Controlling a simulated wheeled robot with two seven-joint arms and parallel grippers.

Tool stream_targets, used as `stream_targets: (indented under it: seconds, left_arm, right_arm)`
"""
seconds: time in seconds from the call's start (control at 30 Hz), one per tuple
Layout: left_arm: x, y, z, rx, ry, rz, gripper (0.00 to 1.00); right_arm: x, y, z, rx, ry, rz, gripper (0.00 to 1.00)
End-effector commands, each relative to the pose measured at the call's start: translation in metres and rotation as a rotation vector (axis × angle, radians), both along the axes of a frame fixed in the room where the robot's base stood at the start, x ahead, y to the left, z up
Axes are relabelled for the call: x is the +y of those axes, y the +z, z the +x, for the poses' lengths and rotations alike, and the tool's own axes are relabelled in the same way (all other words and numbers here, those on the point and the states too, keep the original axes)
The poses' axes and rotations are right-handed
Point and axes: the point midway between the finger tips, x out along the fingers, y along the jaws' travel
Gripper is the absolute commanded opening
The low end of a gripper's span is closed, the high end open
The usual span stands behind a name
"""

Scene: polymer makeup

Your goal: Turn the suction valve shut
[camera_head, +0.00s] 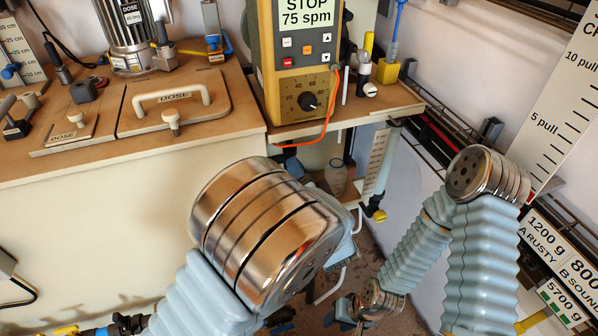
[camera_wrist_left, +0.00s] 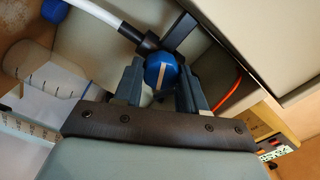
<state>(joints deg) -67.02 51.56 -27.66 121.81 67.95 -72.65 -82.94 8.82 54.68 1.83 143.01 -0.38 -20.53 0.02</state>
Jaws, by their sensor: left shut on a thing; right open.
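In the left wrist view, a blue valve knob (camera_wrist_left: 160,72) with a pale stripe sits on a black fitting (camera_wrist_left: 150,43). A white hose (camera_wrist_left: 100,15) runs into this fitting from the upper left. I see no label naming it the suction valve. My left gripper (camera_wrist_left: 160,84) is shut on the knob, one finger on each side. In the head view, my left arm's metal wrist hides the knob and the fingers. My right gripper (camera_head: 345,312) is low in the head view, open and away from the knob.
A pump with a yellow housing (camera_head: 264,60) reading 75 spm stands on the wooden counter (camera_head: 235,120). An orange cable (camera_head: 327,120) hangs at its front and shows in the left wrist view (camera_wrist_left: 228,95). A graduated beaker (camera_wrist_left: 28,72) is left of the knob. A wire rack lines the right wall.

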Motion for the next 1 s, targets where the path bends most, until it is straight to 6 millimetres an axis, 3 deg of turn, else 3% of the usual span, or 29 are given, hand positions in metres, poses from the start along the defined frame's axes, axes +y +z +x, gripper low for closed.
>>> stream_targets:
  seconds: [0.5, 1.0]
  left_arm:
    - [-0.0015, -0.0022, -0.0001, 0.12, -0.003, 0.367, 0.1]
    - [-0.0014, -0.0027, -0.0003, 0.153, -0.003, 0.464, 0.1]
  right_arm:
    - [0.0, -0.0001, -0.0001, 0.0, 0.0, 0.0, 0.43]
    - [0.0, -0.0001, -0.0001, 0.0, 0.0, 0.0, 0.43]
